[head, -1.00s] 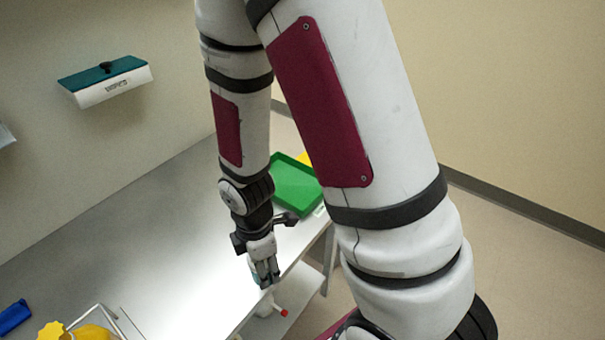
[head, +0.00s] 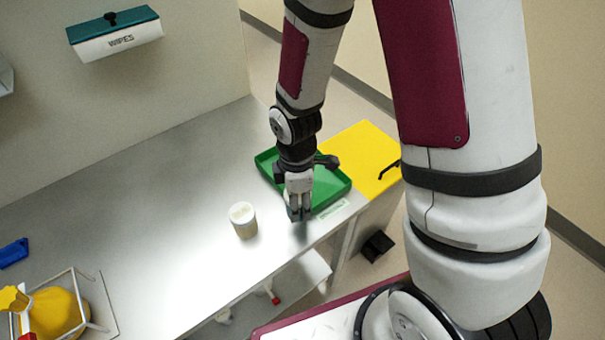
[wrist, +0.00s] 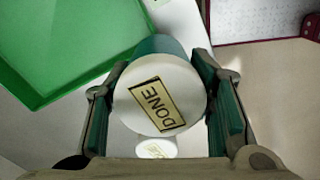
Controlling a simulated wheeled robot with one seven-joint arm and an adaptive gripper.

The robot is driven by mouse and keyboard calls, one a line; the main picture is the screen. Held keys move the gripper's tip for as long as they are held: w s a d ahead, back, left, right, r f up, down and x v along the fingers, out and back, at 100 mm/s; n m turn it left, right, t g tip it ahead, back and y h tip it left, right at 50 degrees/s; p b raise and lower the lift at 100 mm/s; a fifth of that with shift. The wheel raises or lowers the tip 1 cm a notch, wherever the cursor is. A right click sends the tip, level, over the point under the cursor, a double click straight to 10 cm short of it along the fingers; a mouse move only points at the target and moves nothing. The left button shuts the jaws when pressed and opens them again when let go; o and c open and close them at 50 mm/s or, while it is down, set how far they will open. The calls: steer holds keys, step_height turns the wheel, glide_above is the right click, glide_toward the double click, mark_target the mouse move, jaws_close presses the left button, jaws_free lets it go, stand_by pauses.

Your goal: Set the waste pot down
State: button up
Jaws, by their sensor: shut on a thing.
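My gripper (head: 299,214) is shut on the waste pot (wrist: 160,97), which sits between both fingers in the wrist view. The pot has a teal body and a white lid with a tan label reading DONE. In the head view my fingers mostly hide it. My gripper is by the bench's front edge, at the near side of the green tray (head: 333,187). I cannot tell whether the pot touches the bench (head: 150,235). A second, pale pot (head: 243,222) stands upright on the bench, left of my gripper. A smaller labelled lid (wrist: 156,149) shows beyond the held pot.
A yellow-topped unit (head: 358,155) with a black handle adjoins the bench at right. A yellow container in a white frame (head: 62,312) and a blue item (head: 13,252) are at the left. A wipes box (head: 115,36) hangs on the wall. The middle of the bench is clear.

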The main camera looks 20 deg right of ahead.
steer(key=w+d, duration=0.1)
steer(key=w, duration=0.2)
steer(key=w+d, duration=0.1)
steer(key=w, duration=0.2)
steer(key=w+d+f, duration=0.1)
steer(key=w, duration=0.2)
steer(key=shift+w+d, duration=0.35)
steer(key=shift+w, duration=0.05)
steer(key=shift+f, duration=1.75)
steer(key=shift+f, duration=0.1)
steer(key=o, duration=1.3)
